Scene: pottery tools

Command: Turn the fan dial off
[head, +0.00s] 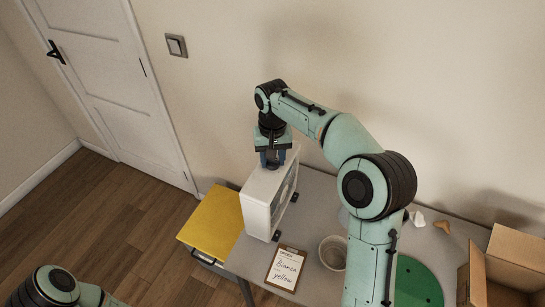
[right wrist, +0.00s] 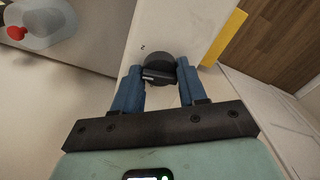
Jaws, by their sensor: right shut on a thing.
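The fan (head: 262,196) is a white box-shaped unit standing on the grey table near its left end. Its dial (right wrist: 157,68) is a dark round knob on the fan's white top in the right wrist view. My right gripper (head: 271,160) reaches down onto the fan's top from above. In the right wrist view its blue fingers (right wrist: 160,84) are on either side of the dial and shut on it. The dial is hidden behind the gripper in the head view. My left gripper is out of view; only part of my left arm shows at the lower left.
A yellow-topped unit (head: 213,222) stands left of the table. A clipboard (head: 286,268) with handwriting and a round pot (head: 333,252) are in front of the fan. A green disc (head: 418,284) and an open cardboard box (head: 512,262) are at right. The wall is close behind.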

